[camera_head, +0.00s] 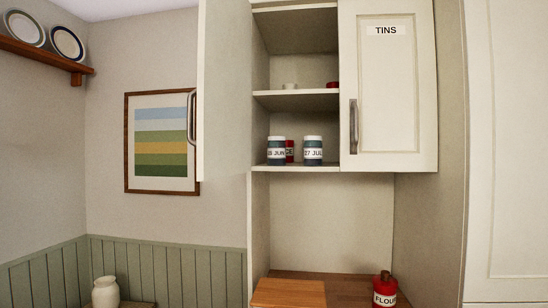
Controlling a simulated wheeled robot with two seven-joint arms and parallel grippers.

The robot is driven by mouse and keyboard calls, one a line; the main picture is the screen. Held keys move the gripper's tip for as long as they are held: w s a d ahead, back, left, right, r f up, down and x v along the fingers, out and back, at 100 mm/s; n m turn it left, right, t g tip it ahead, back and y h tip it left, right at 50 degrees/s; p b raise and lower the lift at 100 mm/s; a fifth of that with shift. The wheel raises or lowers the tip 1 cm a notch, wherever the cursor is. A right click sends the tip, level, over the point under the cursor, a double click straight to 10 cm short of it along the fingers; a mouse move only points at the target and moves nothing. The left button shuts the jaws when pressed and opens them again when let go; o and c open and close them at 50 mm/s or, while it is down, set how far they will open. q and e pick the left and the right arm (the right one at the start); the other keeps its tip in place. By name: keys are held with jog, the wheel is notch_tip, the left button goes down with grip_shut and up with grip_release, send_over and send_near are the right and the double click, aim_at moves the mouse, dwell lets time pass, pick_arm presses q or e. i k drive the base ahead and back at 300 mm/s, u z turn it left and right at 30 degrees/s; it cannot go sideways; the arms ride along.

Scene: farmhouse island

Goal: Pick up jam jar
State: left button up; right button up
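Two dark blue jars stand upright at the front of the wall cupboard's bottom shelf. The left jar (276,151) has a white label that seems to end in "JUN". The right jar (313,150) has a label reading "27 JUL". A red container (290,151) with a partly hidden white label stands behind and between them. None is named as jam on a readable label. Neither of my grippers is in view.
The cupboard's left door (222,95) is open; the right door (387,90), marked "TINS", is shut. Small items sit on the middle shelf.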

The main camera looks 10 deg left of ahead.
aim_at(276, 146)
jog(key=k, duration=1.1)
jog(key=z, duration=0.55)
jog(key=i, duration=0.6)
jog(key=z, duration=0.95)
jog(key=i, duration=1.65)
jog(key=u, duration=1.15)
jog(key=i, duration=0.5)
jog(key=u, duration=0.6)
